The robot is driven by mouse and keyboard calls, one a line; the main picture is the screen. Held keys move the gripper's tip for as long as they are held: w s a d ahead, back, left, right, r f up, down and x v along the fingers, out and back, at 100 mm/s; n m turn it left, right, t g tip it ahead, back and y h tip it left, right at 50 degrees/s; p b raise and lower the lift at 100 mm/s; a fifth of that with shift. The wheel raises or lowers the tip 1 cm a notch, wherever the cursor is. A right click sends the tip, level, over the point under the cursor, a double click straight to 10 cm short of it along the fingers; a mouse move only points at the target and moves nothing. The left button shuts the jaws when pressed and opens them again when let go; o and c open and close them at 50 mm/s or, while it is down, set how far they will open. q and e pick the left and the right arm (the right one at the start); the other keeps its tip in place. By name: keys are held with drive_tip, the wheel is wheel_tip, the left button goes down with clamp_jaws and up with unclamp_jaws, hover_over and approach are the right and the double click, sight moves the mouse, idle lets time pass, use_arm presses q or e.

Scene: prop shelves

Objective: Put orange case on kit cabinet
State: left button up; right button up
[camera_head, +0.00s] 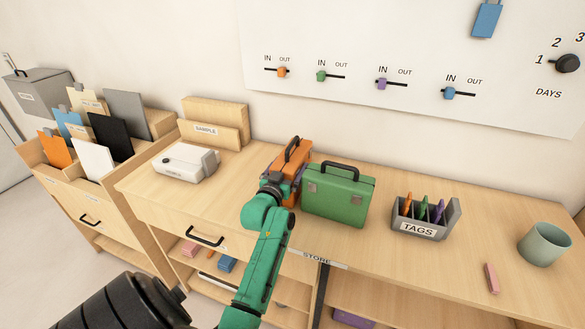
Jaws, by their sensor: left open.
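The orange case (292,152) stands upright on the wooden counter with its dark handle on top. My left gripper (279,178) is in front of it, open, and hides its lower front. I cannot tell whether the fingers touch the case. Small purple patches show beside the gripper; I cannot tell what they belong to. A green case (338,195) with a dark handle stands just right of the orange one. No label that I can read as kit cabinet shows; a wooden cabinet with a drawer (88,218) stands at the left. My right gripper is not in view.
Right of the green case are a grey TAGS holder (419,231), a pink block (492,278) and a green cup (545,243). Left are a white device (184,163), a SAMPLE file box (213,133) and upright folders (110,137). The counter's front strip (370,248) is bare.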

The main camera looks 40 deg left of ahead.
use_arm(q)
drive_tip(key=shift+w+a+f, duration=0.15)
drive_tip(key=shift+w, duration=0.15)
drive_tip(key=shift+s, duration=0.15)
drive_tip(key=c, duration=0.7)
clamp_jaws()
drive_tip(key=shift+r, duration=0.2)
